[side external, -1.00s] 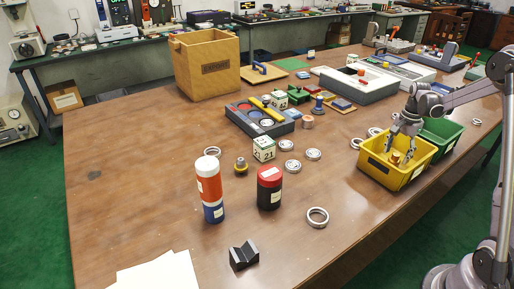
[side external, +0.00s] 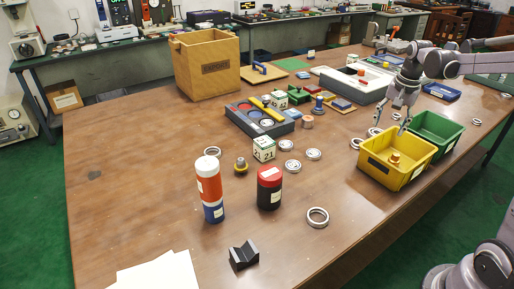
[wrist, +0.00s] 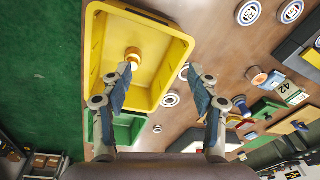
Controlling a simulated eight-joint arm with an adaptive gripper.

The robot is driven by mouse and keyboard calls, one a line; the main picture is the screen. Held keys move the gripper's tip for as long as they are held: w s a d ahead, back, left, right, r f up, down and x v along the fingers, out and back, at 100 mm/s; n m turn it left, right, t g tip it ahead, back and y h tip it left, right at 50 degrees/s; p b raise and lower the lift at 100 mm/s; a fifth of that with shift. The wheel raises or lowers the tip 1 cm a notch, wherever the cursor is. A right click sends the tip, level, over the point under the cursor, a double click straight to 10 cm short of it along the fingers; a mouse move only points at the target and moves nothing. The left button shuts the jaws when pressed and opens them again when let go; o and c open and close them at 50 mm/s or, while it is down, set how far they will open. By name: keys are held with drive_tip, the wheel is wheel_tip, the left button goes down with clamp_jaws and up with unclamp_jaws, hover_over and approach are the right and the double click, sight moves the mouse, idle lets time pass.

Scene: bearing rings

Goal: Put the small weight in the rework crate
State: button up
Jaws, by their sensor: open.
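A small brass weight (side external: 394,158) stands on the floor of the yellow crate (side external: 372,172) at the right edge of the table. My gripper (side external: 402,122) is above the back of the yellow crate, apart from the weight. In the wrist view its two fingers (wrist: 156,84) are spread with nothing between them. A dark label on the crate's front is too small to read.
A green crate (side external: 450,127) stands directly behind the yellow one. Silver bearing rings (side external: 317,217) lie about the table.

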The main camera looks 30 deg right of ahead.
drive_tip(key=s+a+n+t, duration=0.3)
drive_tip(key=a+n, duration=0.4)
drive_tip(key=a, duration=0.5)
drive_tip(key=s+a+n+t, duration=0.2)
drive_tip(key=s+a+n, duration=0.4)
drive_tip(key=a, duration=0.7)
drive_tip(key=shift+a+n+t+y, duration=0.25)
drive_tip(key=shift+n+t+y, duration=0.15)
